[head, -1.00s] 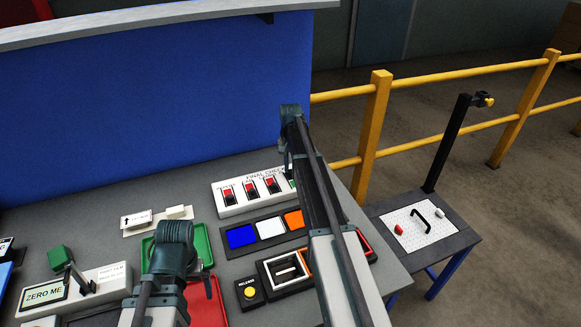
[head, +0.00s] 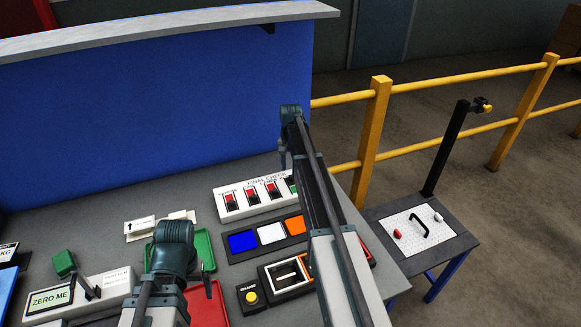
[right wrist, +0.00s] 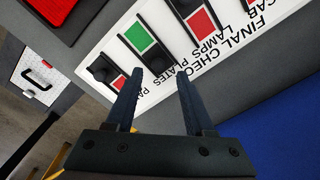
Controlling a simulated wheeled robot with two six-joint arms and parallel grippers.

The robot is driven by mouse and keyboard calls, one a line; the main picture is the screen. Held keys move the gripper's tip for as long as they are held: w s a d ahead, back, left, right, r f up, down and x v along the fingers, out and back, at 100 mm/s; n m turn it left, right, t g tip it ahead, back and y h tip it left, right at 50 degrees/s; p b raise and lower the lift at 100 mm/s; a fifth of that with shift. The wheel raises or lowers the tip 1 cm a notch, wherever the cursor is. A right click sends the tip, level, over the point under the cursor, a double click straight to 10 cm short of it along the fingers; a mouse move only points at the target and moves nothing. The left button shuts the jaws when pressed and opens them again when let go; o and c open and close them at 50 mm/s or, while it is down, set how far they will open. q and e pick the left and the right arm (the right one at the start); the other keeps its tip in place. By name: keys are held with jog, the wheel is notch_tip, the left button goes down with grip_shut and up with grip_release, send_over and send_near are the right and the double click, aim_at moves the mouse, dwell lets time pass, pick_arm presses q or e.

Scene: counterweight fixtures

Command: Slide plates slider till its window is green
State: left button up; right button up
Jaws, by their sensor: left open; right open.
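The white FINAL CHECK panel (head: 234,210) on the grey bench carries a row of sliders. In the right wrist view it shows upside down. There the PLATES label (right wrist: 181,73) lies by a slot with a green window (right wrist: 139,37) and a black slider knob (right wrist: 157,58). My right gripper (right wrist: 160,74) is open, its two fingers apart over the panel's edge, with the PLATES end of the slot between the tips. Contact cannot be told. In the head view my right arm covers the panel's right end. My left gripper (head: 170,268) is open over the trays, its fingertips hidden.
The neighbouring LAMPS slider has a red window (right wrist: 204,21). Blue, white and orange squares (head: 242,241) and a yellow release button (head: 251,297) lie in front of the panel. The blue backboard (head: 160,110) rises behind. A green tray (head: 203,250) is near my left arm.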

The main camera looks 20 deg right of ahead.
aim_at(290, 176)
pick_arm(q)
notch_tip(290, 176, up, 11)
jog(key=p, duration=1)
pick_arm(e)
notch_tip(290, 176, up, 11)
jog(key=s+a+f+n+b, duration=0.3)
jog(key=s+a, duration=0.4)
jog(key=a, duration=0.3)
jog(key=s+a+f+n+b, duration=0.3)
jog(key=s+a, duration=0.5)
jog(key=a, duration=0.2)
jog(key=s+a+f+n+b, duration=0.1)
jog(key=s+a+n, duration=0.1)
jog(key=s, duration=0.4)
jog(key=s+a+f+n+b, duration=0.2)
jog(key=s+a, duration=0.3)
jog(key=s, duration=0.1)
jog(key=s+a+f+n+h+b, duration=0.1)
jog(key=s+a+n, duration=0.2)
jog(key=s, duration=0.3)
jog(key=shift+s+a+f+b, duration=0.15)
jog(key=shift+a+f+b, duration=0.05)
jog(key=shift+b, duration=0.1)
pick_arm(q)
notch_tip(290, 176, down, 11)
jog(key=shift+r, duration=0.2)
pick_arm(e)
jog(key=shift+s+a, duration=0.1)
jog(key=shift+a, duration=0.05)
